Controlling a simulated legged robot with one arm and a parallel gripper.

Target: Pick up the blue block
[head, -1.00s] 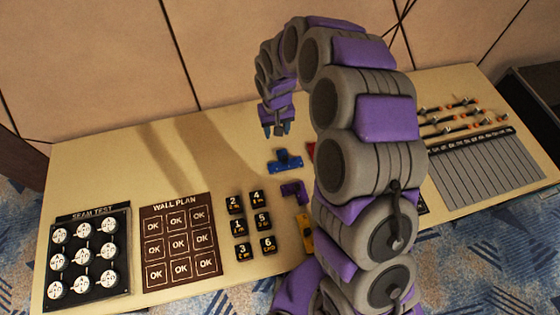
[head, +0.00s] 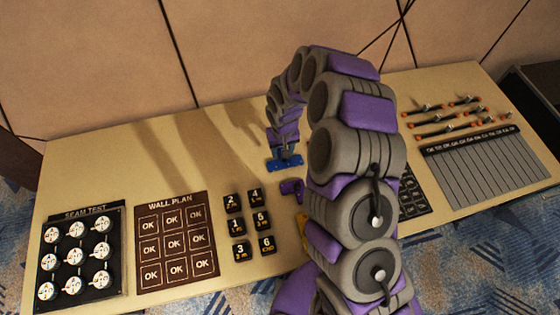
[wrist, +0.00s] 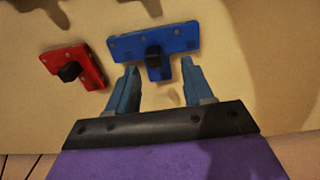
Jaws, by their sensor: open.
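The blue block (head: 285,164) lies on the tan table, right under my gripper in the head view. In the wrist view the blue block (wrist: 177,41) is a T-shaped piece with a wide bar, a short stem and a dark knob (wrist: 154,53). My gripper (wrist: 160,67) is open, its two blue-grey fingertips apart and pointing at the block. The stem and knob lie between the lines of the fingertips. In the head view my gripper (head: 286,152) covers part of the block. I cannot tell whether the fingers touch it.
A red block (wrist: 72,65) with a dark knob lies left of the blue one in the wrist view. A purple piece (head: 291,187) and several numbered black blocks (head: 236,225) lie nearer. The table's back left is clear.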

